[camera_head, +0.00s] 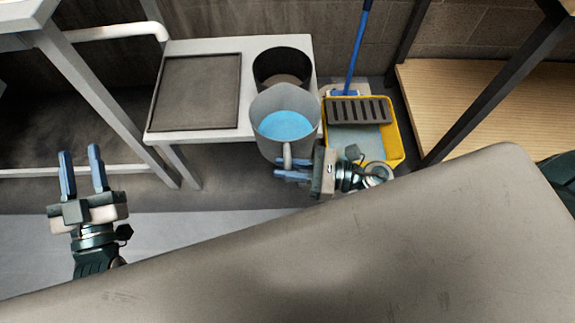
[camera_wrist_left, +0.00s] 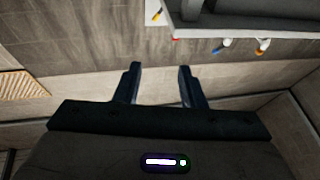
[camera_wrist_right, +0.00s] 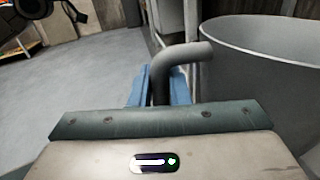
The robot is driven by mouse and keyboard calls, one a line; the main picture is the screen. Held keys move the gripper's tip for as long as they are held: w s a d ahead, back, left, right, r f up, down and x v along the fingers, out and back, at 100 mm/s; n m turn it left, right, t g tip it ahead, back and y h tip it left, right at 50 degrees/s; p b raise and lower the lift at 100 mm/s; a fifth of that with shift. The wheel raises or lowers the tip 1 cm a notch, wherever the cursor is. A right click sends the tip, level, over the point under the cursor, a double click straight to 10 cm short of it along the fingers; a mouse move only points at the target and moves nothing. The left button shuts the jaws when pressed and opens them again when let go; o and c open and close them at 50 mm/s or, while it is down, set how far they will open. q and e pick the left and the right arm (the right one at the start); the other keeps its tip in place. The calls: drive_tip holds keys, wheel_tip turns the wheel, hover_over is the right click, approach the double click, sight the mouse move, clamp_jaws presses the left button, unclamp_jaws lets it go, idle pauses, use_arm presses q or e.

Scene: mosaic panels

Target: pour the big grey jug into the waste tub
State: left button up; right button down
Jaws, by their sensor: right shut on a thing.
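The big grey jug (camera_head: 285,141) is upright with blue liquid (camera_head: 285,125) in it. My right gripper (camera_head: 284,172) is shut on its handle, which also shows between the fingers in the right wrist view (camera_wrist_right: 160,88). The jug's body (camera_wrist_right: 270,85) fills the right of that view. A dark round tub (camera_head: 283,67), perhaps the waste tub, stands on the white table just behind the jug, partly hidden by it. My left gripper (camera_head: 82,172) is open and empty at the left, away from the jug. Its fingers also show apart in the left wrist view (camera_wrist_left: 158,85).
A dark tray (camera_head: 198,92) lies on the white table (camera_head: 300,45) left of the tub. A yellow mop bucket (camera_head: 398,150) with a blue-handled mop (camera_head: 356,50) stands on the right. A wooden shelf (camera_head: 470,105) is further right. A grey surface (camera_head: 400,240) crosses the foreground.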

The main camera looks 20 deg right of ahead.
drive_tip(key=shift+w+r+p, duration=0.1)
drive_tip(key=shift+r+p, duration=0.15)
drive_tip(key=shift+p, duration=0.05)
use_arm(q)
drive_tip(key=shift+d+f+g, duration=0.1)
drive_tip(key=shift+f+g, duration=1.4)
drive_tip(key=shift+f, duration=0.8)
use_arm(e)
drive_tip(key=shift+r, duration=0.1)
use_arm(q)
drive_tip(key=shift+s+f+g+p, duration=0.2)
drive_tip(key=shift+f+g+p, duration=0.25)
drive_tip(key=shift+f, duration=0.4)
use_arm(e)
drive_tip(key=shift+r, duration=0.1)
use_arm(q)
drive_tip(key=shift+s+d+f+g, duration=0.1)
drive_tip(key=shift+s+f+g, duration=0.15)
drive_tip(key=shift+f+g, duration=0.5)
use_arm(e)
drive_tip(key=shift+w+r, duration=0.1)
use_arm(q)
drive_tip(key=shift+s+f, duration=0.15)
drive_tip(key=shift+f, duration=0.25)
use_arm(e)
drive_tip(key=shift+m, duration=0.3)
use_arm(q)
drive_tip(key=shift+f, duration=0.1)
